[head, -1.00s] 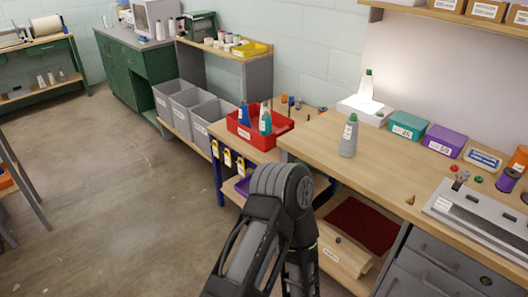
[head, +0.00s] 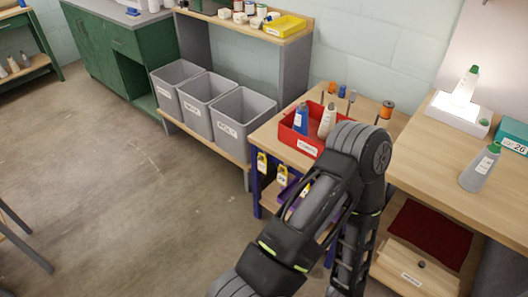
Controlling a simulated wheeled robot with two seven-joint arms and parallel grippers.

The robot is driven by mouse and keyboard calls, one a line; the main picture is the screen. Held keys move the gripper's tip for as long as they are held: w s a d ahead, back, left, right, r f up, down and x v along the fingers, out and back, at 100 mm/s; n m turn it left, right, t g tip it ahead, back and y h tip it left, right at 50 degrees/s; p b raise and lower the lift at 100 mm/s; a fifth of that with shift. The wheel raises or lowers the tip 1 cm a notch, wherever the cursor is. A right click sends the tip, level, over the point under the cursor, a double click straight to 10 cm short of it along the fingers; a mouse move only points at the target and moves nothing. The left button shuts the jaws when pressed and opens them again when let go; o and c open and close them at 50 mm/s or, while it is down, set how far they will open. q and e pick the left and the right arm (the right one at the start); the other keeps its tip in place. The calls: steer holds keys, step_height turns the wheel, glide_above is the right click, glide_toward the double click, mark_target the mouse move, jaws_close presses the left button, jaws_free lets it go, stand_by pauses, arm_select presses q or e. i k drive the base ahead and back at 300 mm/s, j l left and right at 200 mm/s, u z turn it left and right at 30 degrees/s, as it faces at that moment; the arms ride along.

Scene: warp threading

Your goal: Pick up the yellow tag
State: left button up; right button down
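Yellow tags hang in a row along the front edge of a small wooden table with purple-blue legs. One yellow tag (head: 262,163) is at the left, another yellow tag (head: 282,174) is beside it, and a third (head: 306,189) is partly behind my arm. Each has a pale patch; any writing is too small to read. One of my arms rises through the lower middle of the head view and covers the right part of the tag row. Neither gripper shows in the head view.
A red tray (head: 292,139) with a blue bottle (head: 301,117) and a pale bottle (head: 327,121) stands on the small table (head: 268,133). Grey bins (head: 240,128) stand to the left. A larger workbench (head: 418,146) is at the right. The floor (head: 110,190) at left is open.

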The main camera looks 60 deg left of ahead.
mark_target(282, 177)
steer(key=k+j, duration=0.1)
steer(key=j, duration=0.9)
steer(key=k+j, duration=0.15)
steer(key=j, duration=0.3)
